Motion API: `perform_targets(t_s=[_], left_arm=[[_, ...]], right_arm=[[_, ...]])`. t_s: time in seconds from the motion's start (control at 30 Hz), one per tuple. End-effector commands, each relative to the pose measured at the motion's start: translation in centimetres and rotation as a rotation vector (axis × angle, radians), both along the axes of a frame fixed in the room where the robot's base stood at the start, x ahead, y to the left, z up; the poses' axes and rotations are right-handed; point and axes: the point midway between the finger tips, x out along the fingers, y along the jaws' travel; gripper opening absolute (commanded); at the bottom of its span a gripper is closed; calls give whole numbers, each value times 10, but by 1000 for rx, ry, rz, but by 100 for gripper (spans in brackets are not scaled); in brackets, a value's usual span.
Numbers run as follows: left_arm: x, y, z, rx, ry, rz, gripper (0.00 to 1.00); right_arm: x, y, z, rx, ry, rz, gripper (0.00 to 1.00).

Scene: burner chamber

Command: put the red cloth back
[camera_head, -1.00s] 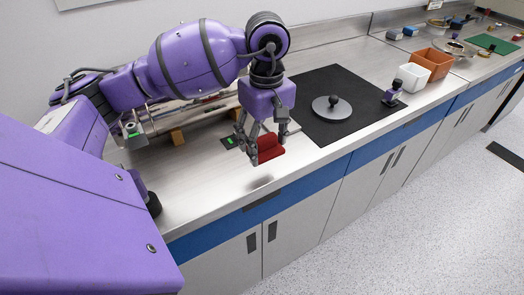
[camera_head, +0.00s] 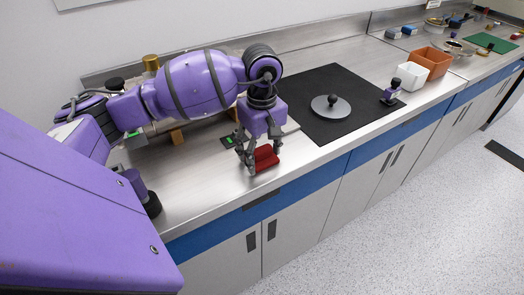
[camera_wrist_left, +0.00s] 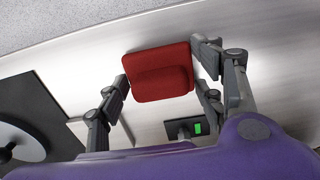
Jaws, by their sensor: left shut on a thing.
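The red cloth (camera_head: 265,158) is a small folded pad. It is held between the fingers of my left gripper (camera_head: 259,157), at or just above the steel counter near its front edge; I cannot tell whether it touches. In the left wrist view the cloth (camera_wrist_left: 160,72) sits between the two fingers, with its flat face showing. My right gripper is not in view.
A small device with a green display (camera_head: 228,141) lies just behind the gripper. A black mat (camera_head: 345,85) with a round grey plate (camera_head: 325,110) is to the right. White (camera_head: 412,76) and orange (camera_head: 433,62) bins stand farther right. The counter's front left is clear.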

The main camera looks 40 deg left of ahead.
Motion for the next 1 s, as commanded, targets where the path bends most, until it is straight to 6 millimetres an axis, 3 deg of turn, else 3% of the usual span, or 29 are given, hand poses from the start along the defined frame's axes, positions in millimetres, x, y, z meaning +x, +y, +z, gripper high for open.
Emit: perform_targets(t_s=[0.17, 0.57, 0.67, 1.0], left_arm=[[0, 0, -1, 0, 1, 0, 81], [0, -1, 6, -1, -1, 0, 81], [1, 0, 18, 1, -3, -1, 81], [1, 0, 89, 1, -3, -1, 81]], right_arm=[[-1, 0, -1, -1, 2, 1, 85], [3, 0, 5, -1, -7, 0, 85], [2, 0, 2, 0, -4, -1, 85], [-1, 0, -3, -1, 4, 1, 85]])
